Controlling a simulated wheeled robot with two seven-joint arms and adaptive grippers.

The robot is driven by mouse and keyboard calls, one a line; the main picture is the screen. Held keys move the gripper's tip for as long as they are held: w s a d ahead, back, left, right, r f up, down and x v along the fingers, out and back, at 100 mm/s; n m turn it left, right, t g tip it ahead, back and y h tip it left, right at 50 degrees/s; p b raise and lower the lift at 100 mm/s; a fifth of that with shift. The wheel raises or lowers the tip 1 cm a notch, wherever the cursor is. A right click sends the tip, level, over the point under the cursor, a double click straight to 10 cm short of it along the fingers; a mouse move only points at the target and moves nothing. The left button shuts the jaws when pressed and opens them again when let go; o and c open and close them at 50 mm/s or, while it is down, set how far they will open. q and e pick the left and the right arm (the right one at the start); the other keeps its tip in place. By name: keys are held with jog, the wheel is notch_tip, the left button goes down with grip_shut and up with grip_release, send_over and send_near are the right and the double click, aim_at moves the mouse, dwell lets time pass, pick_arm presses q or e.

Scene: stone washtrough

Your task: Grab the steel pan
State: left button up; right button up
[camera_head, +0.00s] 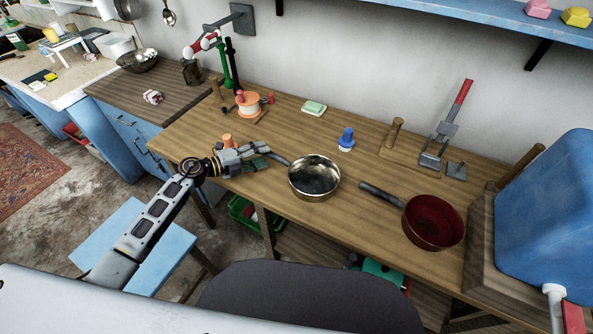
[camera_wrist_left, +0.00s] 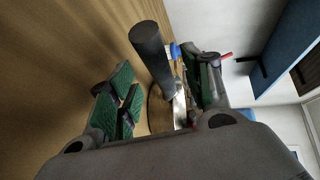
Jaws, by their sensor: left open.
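The steel pan (camera_head: 314,181) sits upright on the wooden workbench, a round shiny bowl with a dark handle (camera_head: 280,159) pointing left toward my left gripper. My left gripper (camera_head: 262,154) is open at the handle's end, low over the bench. In the left wrist view, the dark handle (camera_wrist_left: 152,52) shows between the green-padded fingers of the gripper (camera_wrist_left: 158,90), with a gap on each side. Part of the steel pan's bowl (camera_wrist_left: 160,112) shows behind it. Whether a finger touches the handle I cannot tell. My right gripper is not in view.
A dark red pan (camera_head: 433,222) stands right of the steel pan, its handle pointing left. A blue item (camera_head: 346,139), a green-and-white block (camera_head: 314,107) and an orange spool (camera_head: 248,104) stand farther back.

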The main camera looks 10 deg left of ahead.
pick_arm(q)
jog(key=shift+x, duration=0.85)
grip_shut()
